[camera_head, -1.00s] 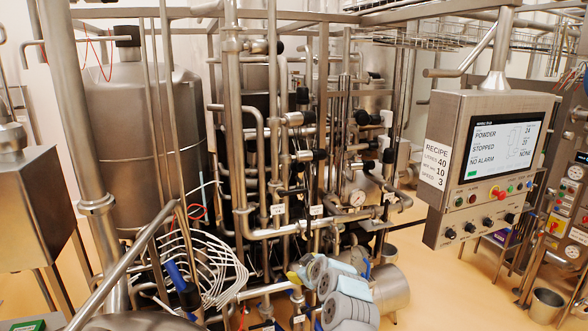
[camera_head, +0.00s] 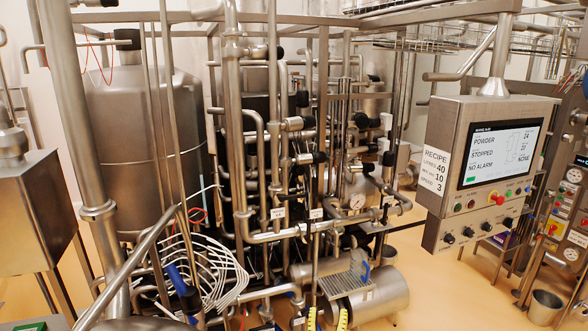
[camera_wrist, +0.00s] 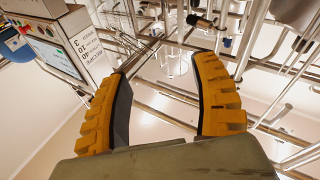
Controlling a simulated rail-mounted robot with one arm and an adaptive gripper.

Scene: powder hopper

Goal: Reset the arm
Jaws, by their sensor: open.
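My gripper (camera_head: 327,318) shows only as two yellow ribbed fingers at the bottom edge of the head view, pointing up, in front of the steel cylinder. In the wrist view my gripper (camera_wrist: 160,70) has its two yellow fingers spread apart with an empty gap between them. Nothing is held. The rest of my arm is out of the head view.
The control panel (camera_head: 497,155) hangs at the right, reading POWDER, STOPPED, NO ALARM; it also shows tilted in the wrist view (camera_wrist: 55,50). Dense pipework (camera_head: 245,130) fills the middle. A steel cylinder (camera_head: 385,297) lies low in the centre. Open floor (camera_head: 440,290) lies right of it.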

